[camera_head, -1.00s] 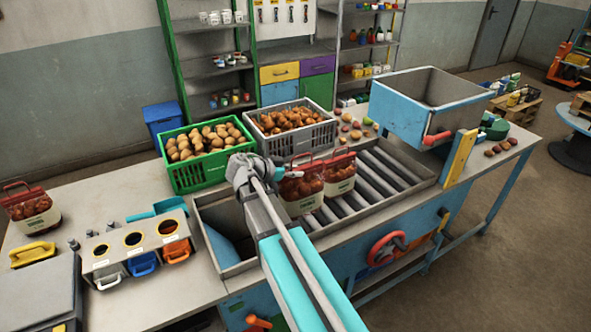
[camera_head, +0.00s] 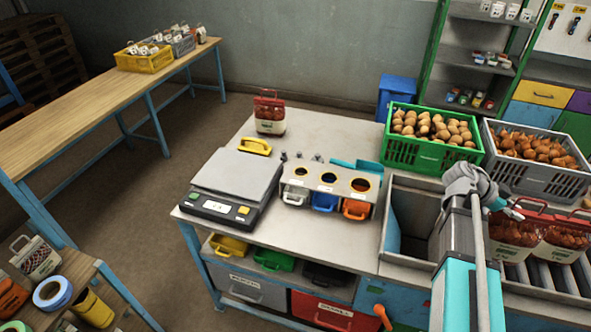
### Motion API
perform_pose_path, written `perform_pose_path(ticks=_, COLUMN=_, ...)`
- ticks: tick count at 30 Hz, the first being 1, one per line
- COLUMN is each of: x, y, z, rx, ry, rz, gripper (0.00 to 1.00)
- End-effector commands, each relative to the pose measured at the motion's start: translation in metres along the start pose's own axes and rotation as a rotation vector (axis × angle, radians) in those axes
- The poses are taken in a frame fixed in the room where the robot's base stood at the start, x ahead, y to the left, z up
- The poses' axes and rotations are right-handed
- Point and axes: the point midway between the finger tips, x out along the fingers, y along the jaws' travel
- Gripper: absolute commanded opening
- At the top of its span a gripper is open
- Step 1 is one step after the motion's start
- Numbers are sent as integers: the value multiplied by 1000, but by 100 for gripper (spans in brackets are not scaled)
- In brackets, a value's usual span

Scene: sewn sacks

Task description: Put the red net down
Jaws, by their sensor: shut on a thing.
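My gripper (camera_head: 512,210) is at the right, by the red top of a red net (camera_head: 512,234) with a white label, and is shut on it. The net hangs or stands upright over the roller bed; I cannot tell if its base touches the rollers. A second similar red net (camera_head: 562,240) is just right of it, close or touching. A third red net (camera_head: 270,114) stands upright on the grey bench at the back, away from my gripper. The fingertips are small and partly hidden by the arm.
A scale (camera_head: 232,185) and a holder with three coloured bins (camera_head: 327,190) stand on the bench. A green crate of potatoes (camera_head: 400,152) and a grey crate of onions (camera_head: 545,180) are behind the rollers. A wooden table (camera_head: 100,95) is at the left. Bench around the third net is partly clear.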

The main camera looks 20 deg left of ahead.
Motion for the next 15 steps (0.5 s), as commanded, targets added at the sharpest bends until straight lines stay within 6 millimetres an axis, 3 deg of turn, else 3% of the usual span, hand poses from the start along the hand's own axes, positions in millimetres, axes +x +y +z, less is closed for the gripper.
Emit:
perform_pose_path(ticks=6, x=11, y=0, z=25, rx=0, ry=3, rz=0, gripper=0)
perform_pose_path(ticks=15, x=17, y=0, z=40, rx=0, ry=3, rz=0, gripper=0)
